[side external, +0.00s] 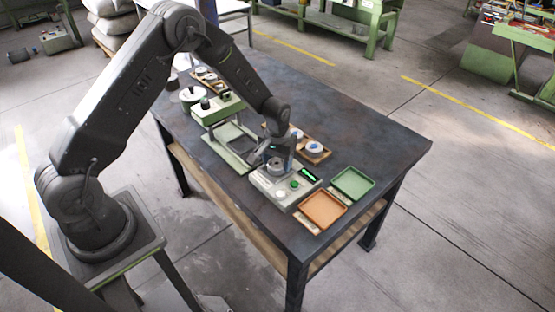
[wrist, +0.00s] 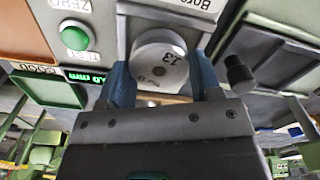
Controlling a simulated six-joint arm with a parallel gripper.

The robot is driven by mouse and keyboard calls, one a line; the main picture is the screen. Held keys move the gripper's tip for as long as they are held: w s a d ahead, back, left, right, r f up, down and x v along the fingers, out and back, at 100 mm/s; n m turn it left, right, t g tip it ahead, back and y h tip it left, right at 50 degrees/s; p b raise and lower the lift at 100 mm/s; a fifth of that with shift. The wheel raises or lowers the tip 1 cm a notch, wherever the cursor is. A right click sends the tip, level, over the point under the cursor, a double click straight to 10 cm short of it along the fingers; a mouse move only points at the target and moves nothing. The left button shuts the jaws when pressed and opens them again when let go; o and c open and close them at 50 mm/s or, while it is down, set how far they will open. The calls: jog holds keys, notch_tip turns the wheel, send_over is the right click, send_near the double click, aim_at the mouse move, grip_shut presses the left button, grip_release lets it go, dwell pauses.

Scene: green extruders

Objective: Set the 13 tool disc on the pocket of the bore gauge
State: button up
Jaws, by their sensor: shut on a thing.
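The tool disc (wrist: 158,62) is a pale metal puck with "13" on its face. In the wrist view it sits between the two blue fingers of my gripper (wrist: 162,78), which are shut on its sides. In the side view my gripper (side external: 276,158) is low over the back part of the bore gauge (side external: 268,186), a grey box with a lit green display. The gauge's panel also shows in the wrist view (wrist: 112,22). The disc and my fingers hide the pocket. I cannot tell whether the disc touches the gauge or is slightly above it.
A green tray (side external: 353,183) and an orange tray (side external: 322,209) lie right of the gauge. A wooden tray (side external: 318,155) with discs is behind it. A green-and-grey stand (side external: 226,140) is close on the left. The far right of the table (side external: 370,135) is clear.

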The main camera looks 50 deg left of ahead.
jog(key=o, duration=1.3)
jog(key=shift+c, duration=0.2)
jog(key=shift+r, duration=0.1)
jog(key=s+d+r+t, duration=0.1)
jog(key=s+r, duration=0.1)
jog(key=r, duration=0.9)
jog(key=s+d+r, duration=0.1)
jog(key=s+r, duration=0.1)
jog(key=r, duration=0.9)
jog(key=s+d+r+m+t, duration=0.1)
jog(key=s+r, duration=0.3)
jog(key=s, duration=0.7)
jog(key=s+d+r+m+t, duration=0.2)
jog(key=s+r, duration=0.3)
jog(key=s, duration=0.6)
jog(key=shift+m+t, duration=0.7)
jog(key=shift+t, duration=0.1)
